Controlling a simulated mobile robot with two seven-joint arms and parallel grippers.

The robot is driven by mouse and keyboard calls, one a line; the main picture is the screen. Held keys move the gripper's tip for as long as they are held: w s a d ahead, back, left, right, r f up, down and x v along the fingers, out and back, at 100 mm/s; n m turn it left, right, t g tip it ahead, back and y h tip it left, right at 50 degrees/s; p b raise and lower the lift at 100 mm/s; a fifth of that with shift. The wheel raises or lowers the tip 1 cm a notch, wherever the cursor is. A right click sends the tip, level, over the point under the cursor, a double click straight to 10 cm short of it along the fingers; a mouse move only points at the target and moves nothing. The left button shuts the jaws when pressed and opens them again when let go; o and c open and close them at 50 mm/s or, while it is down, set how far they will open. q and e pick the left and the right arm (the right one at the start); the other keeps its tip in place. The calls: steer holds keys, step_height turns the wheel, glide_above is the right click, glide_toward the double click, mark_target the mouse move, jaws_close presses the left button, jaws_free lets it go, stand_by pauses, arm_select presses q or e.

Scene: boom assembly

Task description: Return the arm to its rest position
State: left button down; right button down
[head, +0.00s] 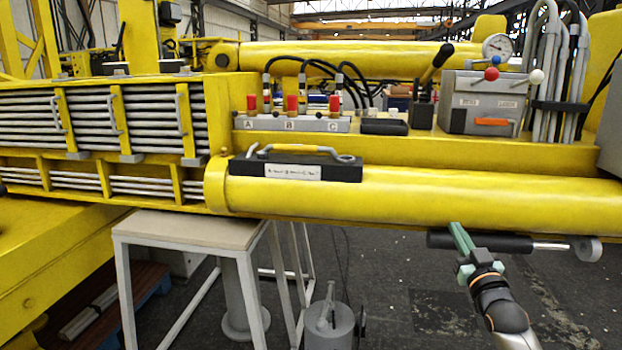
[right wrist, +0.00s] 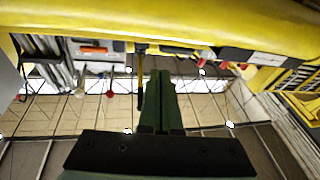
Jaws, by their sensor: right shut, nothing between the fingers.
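My right arm comes in from the lower right in the head view. Its gripper (head: 460,235) has green fingers that are together and empty, pointing up just below the big yellow boom tube (head: 420,193). In the picture the fingertips overlap a black cylinder (head: 490,242) with a silver rod under the tube; I cannot tell whether they touch it. In the right wrist view the gripper (right wrist: 161,85) shows its green fingers side by side with nothing between them. My left gripper is not in view.
A control box (head: 486,103) with coloured knobs and a valve block (head: 290,122) marked A, B, C stand above the tube. A tool in a black holder (head: 295,168) sits on the tube. A table (head: 190,228) stands lower left. Floor is open around my right arm.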

step_height(320, 180, down, 7)
steer(key=d+n+g+h, duration=0.1)
steer(key=d+g+h, duration=0.1)
steer(key=d+g, duration=0.15)
steer(key=s+a+f+g+y, duration=0.1)
steer(key=s+a+f+g, duration=0.1)
steer(key=s+a+f, duration=0.55)
steer(key=s+a+f+g+y, duration=0.15)
steer(key=s+f, duration=0.25)
steer(key=f, duration=0.7)
steer(key=s+a+f+g, duration=0.1)
steer(key=s+a+f, duration=0.2)
steer(key=s, duration=0.6)
steer(key=s+a+f+g+y, duration=0.1)
steer(key=s+a+f, duration=0.3)
steer(key=s, duration=0.6)
steer(key=s+a+f+g, duration=0.2)
steer(key=s+a+f, duration=0.2)
steer(key=s, duration=0.6)
step_height(320, 180, down, 3)
steer(key=shift+r, duration=0.2)
steer(key=shift+y, duration=0.25)
